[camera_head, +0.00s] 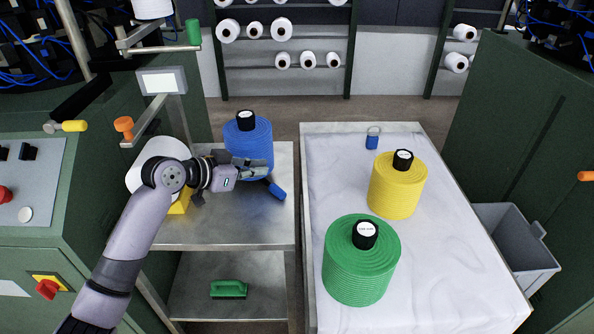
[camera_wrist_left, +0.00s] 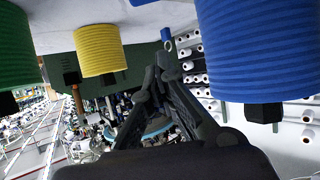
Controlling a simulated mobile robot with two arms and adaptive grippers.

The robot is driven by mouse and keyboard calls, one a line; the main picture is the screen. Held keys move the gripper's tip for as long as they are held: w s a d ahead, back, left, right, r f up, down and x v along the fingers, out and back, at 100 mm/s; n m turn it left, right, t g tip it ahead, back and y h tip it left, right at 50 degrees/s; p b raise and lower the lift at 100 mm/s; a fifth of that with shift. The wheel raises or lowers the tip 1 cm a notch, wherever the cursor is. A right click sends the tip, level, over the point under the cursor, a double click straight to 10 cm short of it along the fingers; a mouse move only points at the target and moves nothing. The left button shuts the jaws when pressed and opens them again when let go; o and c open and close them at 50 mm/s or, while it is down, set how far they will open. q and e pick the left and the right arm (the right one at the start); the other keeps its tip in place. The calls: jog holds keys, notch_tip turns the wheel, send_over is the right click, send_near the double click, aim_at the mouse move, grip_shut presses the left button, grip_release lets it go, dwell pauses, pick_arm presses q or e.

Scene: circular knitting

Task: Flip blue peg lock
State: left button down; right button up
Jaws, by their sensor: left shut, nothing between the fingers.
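I cannot tell which of the two is the peg lock. My left gripper (camera_head: 264,172) is shut and empty, its tips in front of the blue cone and close to the handle; contact is unclear. The right gripper is out of view.
On the white-covered table (camera_head: 445,290) stand a yellow cone (camera_head: 397,186) and a green cone (camera_head: 361,262). A green machine panel (camera_head: 30,225) with knobs flanks my left arm. The metal shelf's (camera_head: 220,235) front is clear. A grey bin (camera_head: 515,240) stands right.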

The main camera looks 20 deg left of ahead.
aim_at(279, 189)
pick_arm(q)
jog(key=p+x, duration=0.1)
jog(key=x, duration=0.3)
jog(key=shift+w+d, duration=0.3)
jog(key=shift+w, duration=0.05)
jog(key=x, duration=0.5)
jog(key=shift+w+d+f, duration=0.1)
jog(key=shift+w+d, duration=0.05)
jog(key=shift+w, duration=0.05)
jog(key=shift+s+a+f+p, duration=0.6)
jog(key=shift+s+a+f, duration=0.25)
jog(key=shift+s+f, duration=0.35)
jog(key=shift+s+a+f, duration=0.1)
jog(key=shift+f, duration=0.2)
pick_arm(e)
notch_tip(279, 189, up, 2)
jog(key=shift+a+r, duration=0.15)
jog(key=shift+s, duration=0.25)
